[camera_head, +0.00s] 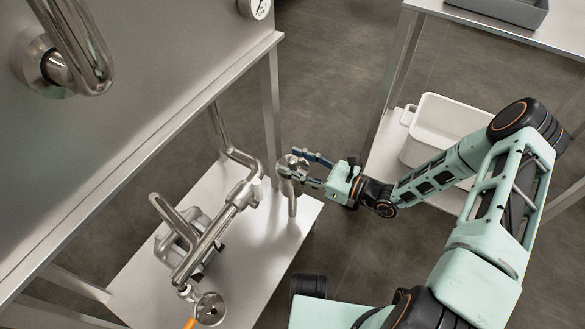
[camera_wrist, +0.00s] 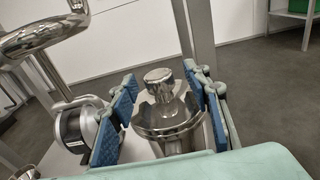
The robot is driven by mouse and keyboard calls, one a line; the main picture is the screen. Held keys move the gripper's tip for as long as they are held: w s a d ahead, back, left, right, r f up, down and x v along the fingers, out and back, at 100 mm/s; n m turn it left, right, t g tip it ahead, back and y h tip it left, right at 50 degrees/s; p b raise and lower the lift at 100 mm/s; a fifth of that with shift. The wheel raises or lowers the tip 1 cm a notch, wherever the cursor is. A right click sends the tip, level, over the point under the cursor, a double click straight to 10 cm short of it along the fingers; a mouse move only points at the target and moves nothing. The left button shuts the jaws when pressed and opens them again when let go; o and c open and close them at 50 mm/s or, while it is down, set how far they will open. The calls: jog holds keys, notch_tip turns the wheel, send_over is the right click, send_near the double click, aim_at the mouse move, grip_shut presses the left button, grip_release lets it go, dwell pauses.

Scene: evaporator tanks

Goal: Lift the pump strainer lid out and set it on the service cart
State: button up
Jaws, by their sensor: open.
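The pump strainer lid (camera_wrist: 165,118) is a shiny round metal cover with a knob on top, in the middle of the wrist view. It sits on the strainer body, which shows in the head view as a small upright metal post on the low shelf's right side. My gripper (camera_head: 304,167) is open around the lid; its blue-padded fingers (camera_wrist: 160,82) stand on either side of the knob, with gaps visible. The service cart (camera_head: 555,30) is at the upper right of the head view, with a pale top and a lower shelf.
A grey tray (camera_head: 505,8) lies on the cart top and a white tub (camera_head: 445,130) on its lower shelf. Pump piping (camera_head: 205,245) stands left of the strainer, under the large steel tank (camera_head: 130,110). A clear strip of floor separates shelf and cart.

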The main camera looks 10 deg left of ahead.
jog(key=shift+w+a, duration=0.15)
jog(key=shift+a, duration=0.25)
jog(key=shift+c, duration=0.3)
grip_shut()
jog(key=shift+r, duration=0.1)
